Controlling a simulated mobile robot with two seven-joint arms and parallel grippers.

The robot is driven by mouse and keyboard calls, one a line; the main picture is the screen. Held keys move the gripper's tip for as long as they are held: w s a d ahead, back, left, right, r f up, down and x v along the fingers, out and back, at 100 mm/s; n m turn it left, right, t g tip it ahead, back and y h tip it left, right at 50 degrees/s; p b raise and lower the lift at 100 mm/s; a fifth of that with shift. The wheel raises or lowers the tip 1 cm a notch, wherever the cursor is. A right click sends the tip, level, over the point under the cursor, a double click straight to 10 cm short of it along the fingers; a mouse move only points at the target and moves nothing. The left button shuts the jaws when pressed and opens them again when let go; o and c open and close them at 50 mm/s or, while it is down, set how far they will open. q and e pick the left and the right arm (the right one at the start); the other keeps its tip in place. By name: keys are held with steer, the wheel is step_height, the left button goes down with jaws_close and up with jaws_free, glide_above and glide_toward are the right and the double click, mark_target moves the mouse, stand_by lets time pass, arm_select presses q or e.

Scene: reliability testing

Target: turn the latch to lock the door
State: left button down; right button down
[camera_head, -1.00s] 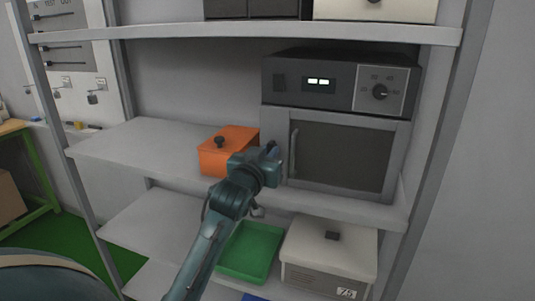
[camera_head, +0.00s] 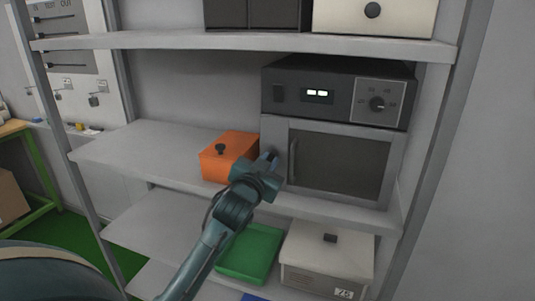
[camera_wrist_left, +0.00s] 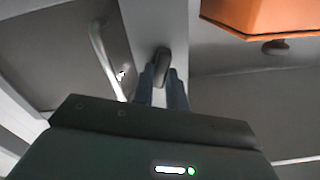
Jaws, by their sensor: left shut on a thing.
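The door (camera_head: 345,165) is the dark-windowed front of a grey oven-like unit on the middle shelf, and it looks closed. Its pale vertical handle (camera_head: 293,160) is at its left edge. My left gripper (camera_head: 271,159) is at the unit's left front edge, just left of the handle, and hides the latch in the head view. In the left wrist view a dark, elongated latch (camera_wrist_left: 162,60) stands on a grey strip beside the handle (camera_wrist_left: 103,52). The fingers of my left gripper (camera_wrist_left: 162,80) are shut on the latch. My right gripper is out of view.
An orange box (camera_head: 222,168) with a dark knob sits close left of the gripper. A control panel with a dial (camera_head: 376,104) is above the door. A green tray (camera_head: 248,252) and a white box (camera_head: 325,262) stand below. The middle shelf's left part is clear.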

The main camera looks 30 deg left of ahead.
arm_select(q)
steer(key=m+p, duration=0.2)
steer(key=m, duration=0.1)
steer(key=shift+r+m+p, duration=0.15)
steer(key=shift+m+p, duration=0.25)
steer(key=m+p, duration=0.2)
steer(key=m, duration=0.1)
steer(key=shift+d+m, duration=0.1)
steer(key=shift+m, duration=0.2)
steer(key=shift+m+p, duration=0.65)
steer(key=shift+m, duration=0.25)
steer(key=shift+f+m+p, duration=0.2)
steer(key=shift+m+p, duration=0.35)
steer(key=shift+m, duration=0.65)
steer(key=shift+f+m+p, duration=0.1)
steer(key=shift+m+p, duration=0.35)
steer(key=shift+m, duration=0.65)
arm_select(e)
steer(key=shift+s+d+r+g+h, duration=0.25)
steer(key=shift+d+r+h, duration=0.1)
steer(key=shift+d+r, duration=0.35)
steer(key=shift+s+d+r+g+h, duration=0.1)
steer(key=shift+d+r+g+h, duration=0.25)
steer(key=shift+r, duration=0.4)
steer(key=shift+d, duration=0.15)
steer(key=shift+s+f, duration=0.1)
